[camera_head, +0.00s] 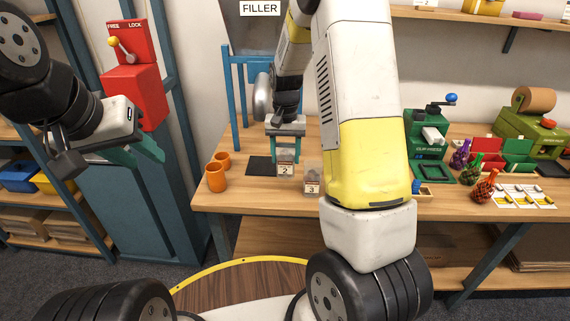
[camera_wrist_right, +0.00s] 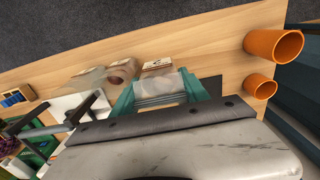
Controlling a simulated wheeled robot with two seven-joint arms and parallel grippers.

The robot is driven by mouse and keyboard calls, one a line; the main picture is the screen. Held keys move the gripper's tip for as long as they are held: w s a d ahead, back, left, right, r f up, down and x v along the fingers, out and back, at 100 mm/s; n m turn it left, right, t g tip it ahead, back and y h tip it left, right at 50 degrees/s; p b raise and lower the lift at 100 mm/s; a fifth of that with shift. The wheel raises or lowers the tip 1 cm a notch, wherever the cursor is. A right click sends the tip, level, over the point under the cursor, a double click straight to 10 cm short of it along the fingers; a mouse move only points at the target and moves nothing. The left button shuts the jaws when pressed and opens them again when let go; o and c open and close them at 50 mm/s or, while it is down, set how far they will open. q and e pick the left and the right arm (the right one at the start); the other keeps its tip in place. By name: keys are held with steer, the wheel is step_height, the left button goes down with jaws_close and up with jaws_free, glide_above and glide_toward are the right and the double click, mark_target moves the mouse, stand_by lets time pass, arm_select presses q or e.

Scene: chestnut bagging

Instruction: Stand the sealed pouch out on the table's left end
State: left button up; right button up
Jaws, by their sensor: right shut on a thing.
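My right gripper (camera_head: 286,148) reaches down over the table's left part and is shut on a clear pouch (camera_head: 286,168) with a numbered pale label. In the right wrist view the pouch (camera_wrist_right: 158,68) shows between the teal fingers (camera_wrist_right: 163,92). It looks upright, close to the tabletop; I cannot tell whether it touches. A second labelled pouch (camera_head: 312,182) stands just right of it, apart, and its brown contents (camera_wrist_right: 121,70) show in the wrist view. My left gripper (camera_head: 140,156) is open and empty, left of the table (camera_head: 240,194).
Two orange cups (camera_head: 215,177) stand at the table's left end, left of a dark mat (camera_head: 260,166). A blue frame (camera_head: 238,100) is behind. A green cup press (camera_head: 426,140), netted bags (camera_head: 484,188) and cards (camera_head: 524,196) fill the right side. My right arm hides the table's middle.

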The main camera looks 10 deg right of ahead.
mark_target(286, 174)
steer(key=shift+f, duration=3.6)
steer(key=shift+f, duration=0.15)
steer(key=o, duration=1.1)
steer(key=shift+o, duration=0.2)
step_height(286, 174, up, 12)
steer(key=shift+r, duration=0.2)
steer(key=s+r+n+t+y, duration=0.1)
steer(key=s+r+t+y, duration=0.15)
steer(key=s+r, duration=0.85)
steer(key=s+a+r+n+t, duration=0.1)
steer(key=s+r+t, duration=0.1)
steer(key=s, duration=0.4)
steer(key=s+r+n+t, duration=0.1)
steer(key=s+r, duration=0.2)
steer(key=s, duration=0.4)
steer(key=shift+s+a+r+n+t, duration=0.25)
steer(key=shift+a+r+n+t, duration=0.05)
steer(key=shift+a+n+t, duration=0.1)
